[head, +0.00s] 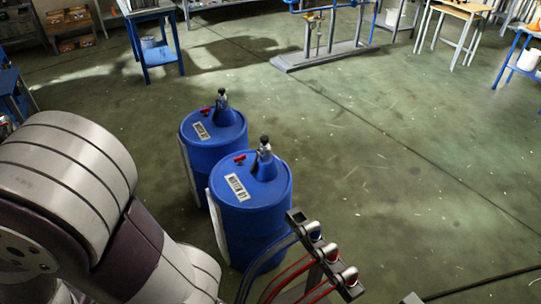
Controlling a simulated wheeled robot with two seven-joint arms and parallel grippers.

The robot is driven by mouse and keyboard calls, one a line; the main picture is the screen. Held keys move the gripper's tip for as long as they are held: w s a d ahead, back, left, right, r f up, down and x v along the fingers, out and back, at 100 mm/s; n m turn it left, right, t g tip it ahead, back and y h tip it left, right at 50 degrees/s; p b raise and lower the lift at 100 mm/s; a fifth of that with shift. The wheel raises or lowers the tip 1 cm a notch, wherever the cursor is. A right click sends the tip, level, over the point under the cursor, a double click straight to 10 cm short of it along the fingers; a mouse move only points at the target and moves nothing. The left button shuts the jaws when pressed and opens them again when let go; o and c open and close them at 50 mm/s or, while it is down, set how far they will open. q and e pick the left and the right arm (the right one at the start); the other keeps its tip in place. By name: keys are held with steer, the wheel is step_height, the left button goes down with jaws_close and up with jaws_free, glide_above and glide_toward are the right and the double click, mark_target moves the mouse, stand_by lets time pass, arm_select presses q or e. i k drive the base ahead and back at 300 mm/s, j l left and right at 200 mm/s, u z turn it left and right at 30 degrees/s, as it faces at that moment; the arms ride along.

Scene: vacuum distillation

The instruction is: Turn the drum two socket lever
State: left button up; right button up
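Two blue drums stand on the floor, one behind the other. The rear drum (213,148) has a white label that seems to end in 02. A small red lever (205,111) sits on its lid, beside a blue socket (222,112) with a dark and grey top. The front drum (251,220) has a label ending in 01. Its lid carries a similar red lever (240,158) and socket (265,165). A large grey arm of mine fills the lower left. Neither of my grippers can be made out in this view.
In front of the drums a dark bracket (304,227) holds couplings with red and dark hoses. A blue table (160,55) stands behind left, and a grey-based pipe stand (325,57) at the back. The floor right of the drums is clear.

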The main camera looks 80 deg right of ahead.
mark_target(214, 113)
steer(key=z, duration=2.5)
